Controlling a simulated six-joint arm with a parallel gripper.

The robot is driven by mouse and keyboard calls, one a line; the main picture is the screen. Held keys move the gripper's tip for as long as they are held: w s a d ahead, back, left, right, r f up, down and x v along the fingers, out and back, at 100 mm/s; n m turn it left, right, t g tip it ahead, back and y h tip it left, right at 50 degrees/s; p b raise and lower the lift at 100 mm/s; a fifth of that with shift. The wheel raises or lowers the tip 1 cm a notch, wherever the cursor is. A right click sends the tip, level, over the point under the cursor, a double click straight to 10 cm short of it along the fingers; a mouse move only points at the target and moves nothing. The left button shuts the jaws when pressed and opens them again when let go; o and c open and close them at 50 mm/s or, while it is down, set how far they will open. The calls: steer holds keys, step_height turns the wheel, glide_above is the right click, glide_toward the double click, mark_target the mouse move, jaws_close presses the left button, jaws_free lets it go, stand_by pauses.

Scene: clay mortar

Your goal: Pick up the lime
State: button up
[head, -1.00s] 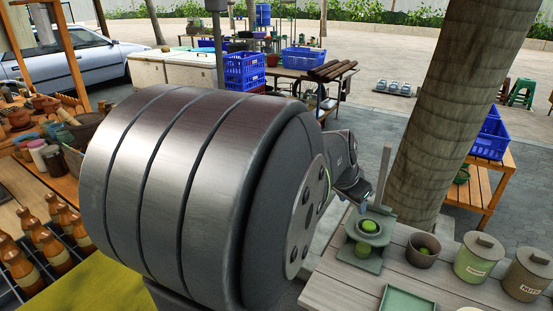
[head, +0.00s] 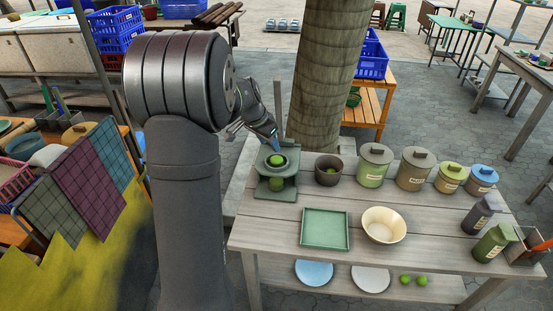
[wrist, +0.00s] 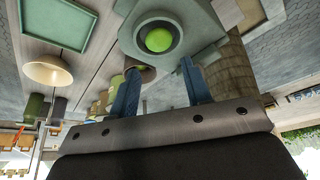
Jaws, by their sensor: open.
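A green lime (head: 277,160) sits in a round grey-green dish on a green press-like stand (head: 262,191) at the table's left end. In the wrist view the lime (wrist: 159,39) rests inside the dish's ring. My gripper (wrist: 160,66) is open and empty, its two blue fingers apart. The lime shows beyond the fingertips, roughly centred between them, with no contact visible. In the head view my gripper (head: 275,144) is just behind and above the lime, small and partly hidden. More green shows in a dark bowl (head: 318,175), and two limes (head: 413,280) lie on the lower shelf.
The stand's upright post (head: 278,110) rises close to my gripper. Lidded canisters (head: 372,168) line the back edge. A green square tray (head: 325,230) and a cream bowl (head: 384,226) stand in front. A tree trunk (head: 322,75) is behind the table.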

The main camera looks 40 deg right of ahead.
mark_target(276, 154)
steer(key=x, duration=0.8)
steer(key=shift+d+r, duration=0.1)
steer(key=shift+d, duration=0.15)
steer(key=c, duration=0.7)
steer(key=shift+r, duration=0.15)
step_height(276, 154, up, 4)
steer(key=shift+r, duration=0.1)
steer(key=s+d+r, duration=0.2)
steer(key=s+r, duration=0.4)
steer(key=s, duration=0.5)
steer(key=shift+s+d+r, duration=0.15)
steer(key=shift+d+r, duration=0.15)
steer(key=shift+d, duration=0.1)
